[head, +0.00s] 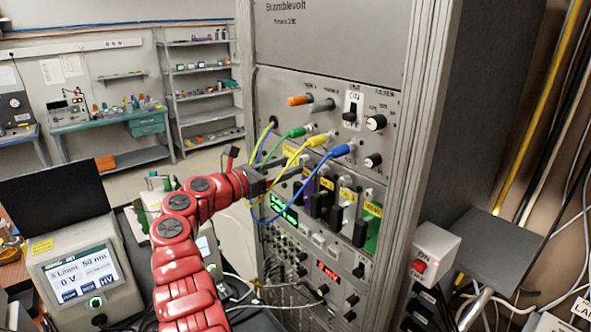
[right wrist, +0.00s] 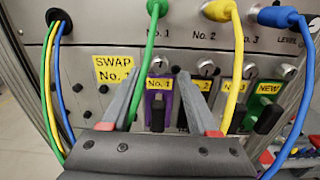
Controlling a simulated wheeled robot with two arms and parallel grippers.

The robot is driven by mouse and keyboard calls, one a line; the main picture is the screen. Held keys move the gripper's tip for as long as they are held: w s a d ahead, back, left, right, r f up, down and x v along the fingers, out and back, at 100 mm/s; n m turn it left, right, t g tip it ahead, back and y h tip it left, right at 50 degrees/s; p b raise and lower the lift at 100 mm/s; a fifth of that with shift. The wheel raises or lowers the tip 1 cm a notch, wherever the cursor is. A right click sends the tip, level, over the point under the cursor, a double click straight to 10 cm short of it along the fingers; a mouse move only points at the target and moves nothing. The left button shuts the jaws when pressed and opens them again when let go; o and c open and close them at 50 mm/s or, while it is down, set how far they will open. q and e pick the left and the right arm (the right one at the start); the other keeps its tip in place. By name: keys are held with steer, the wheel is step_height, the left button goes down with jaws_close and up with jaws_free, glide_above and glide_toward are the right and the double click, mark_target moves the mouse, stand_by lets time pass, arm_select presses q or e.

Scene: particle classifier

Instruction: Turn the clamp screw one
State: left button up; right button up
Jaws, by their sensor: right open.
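Clamp screw one (right wrist: 161,70) is a small round silver screw with a slot, above the yellow No. 1 label and the purple No. 1 module (right wrist: 160,103) in the right wrist view. My right gripper (right wrist: 158,76) is open and empty. Its two grey fingertips point at the panel, one on each side of the screw in the picture; I cannot tell how far short of the panel they are. In the head view my right gripper (head: 284,154) is at the rack front, close to the cables. My left gripper is not in view.
Green (right wrist: 152,30), yellow (right wrist: 234,70) and blue (right wrist: 304,90) cables hang close around the gripper. More clamp screws sit to the right, above No. 2, No. 3 and a green NEW module (right wrist: 268,108). A SWAP label (right wrist: 114,69) is at the left.

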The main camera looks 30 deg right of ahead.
steer(key=s+a+b, duration=0.1)
steer(key=a+b, duration=0.3)
steer(key=a, duration=0.9)
steer(key=shift+s+a, duration=0.2)
steer(key=shift+a, duration=0.1)
steer(key=shift+f, duration=0.1)
